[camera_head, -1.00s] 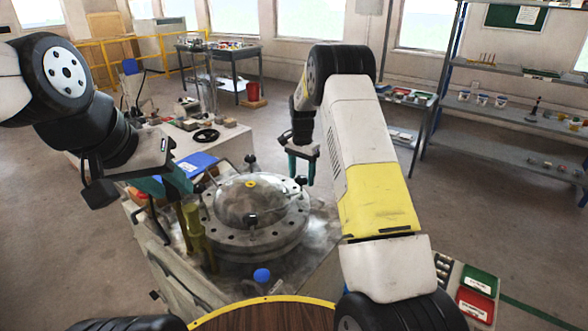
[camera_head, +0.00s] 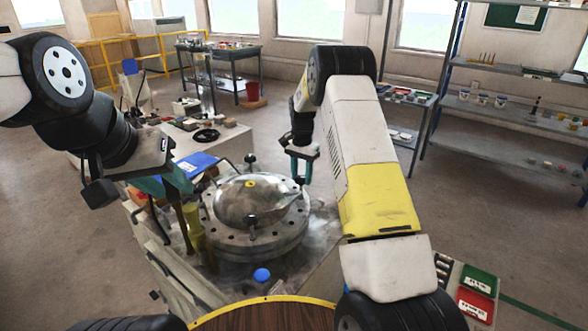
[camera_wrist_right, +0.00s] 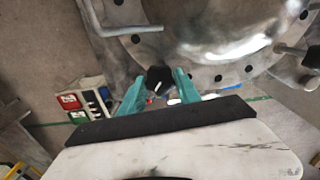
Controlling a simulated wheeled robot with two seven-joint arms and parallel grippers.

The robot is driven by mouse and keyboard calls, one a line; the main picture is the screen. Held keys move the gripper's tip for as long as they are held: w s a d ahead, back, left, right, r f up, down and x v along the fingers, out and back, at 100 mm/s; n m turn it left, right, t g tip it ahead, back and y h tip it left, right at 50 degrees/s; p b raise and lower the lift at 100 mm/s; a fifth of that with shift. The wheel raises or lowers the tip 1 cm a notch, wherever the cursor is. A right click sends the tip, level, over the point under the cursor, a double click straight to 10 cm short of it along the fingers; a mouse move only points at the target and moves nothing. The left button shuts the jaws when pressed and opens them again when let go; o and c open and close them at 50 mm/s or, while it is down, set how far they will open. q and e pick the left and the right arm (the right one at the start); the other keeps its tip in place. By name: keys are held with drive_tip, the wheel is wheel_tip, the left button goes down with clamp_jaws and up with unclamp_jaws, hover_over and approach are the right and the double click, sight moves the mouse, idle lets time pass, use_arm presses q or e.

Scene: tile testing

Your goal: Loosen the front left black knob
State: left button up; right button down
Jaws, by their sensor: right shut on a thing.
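A round metal vessel with a domed lid (camera_head: 240,203) and a bolted flange stands in the middle of the head view. Black knobs sit around its rim: one at the back (camera_head: 249,158), one at the front (camera_head: 250,233) and one on the right (camera_head: 299,180). My right gripper (camera_head: 301,172) points down at the right-hand knob. In the right wrist view its teal fingers (camera_wrist_right: 158,82) stand on both sides of a black knob (camera_wrist_right: 153,75) and grip it. My left gripper (camera_head: 180,187) is over the vessel's left edge; its fingertips are unclear, and it hides that part of the rim.
A yellow-green post (camera_head: 194,226) stands close to the left gripper. A blue ball-topped part (camera_head: 262,275) is in front of the vessel. Red and green bins (camera_head: 478,281) lie at the lower right. Shelves (camera_head: 520,120) stand behind at the right.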

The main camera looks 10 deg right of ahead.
drive_tip(key=n, duration=0.3)
drive_tip(key=shift+n, duration=0.4)
drive_tip(key=n, duration=0.4)
drive_tip(key=shift+n, duration=0.3)
drive_tip(key=n, duration=0.4)
drive_tip(key=shift+n, duration=2.4)
drive_tip(key=c, duration=0.9)
unclamp_jaws()
drive_tip(key=shift+o, duration=0.2)
drive_tip(key=shift+r, duration=3.95)
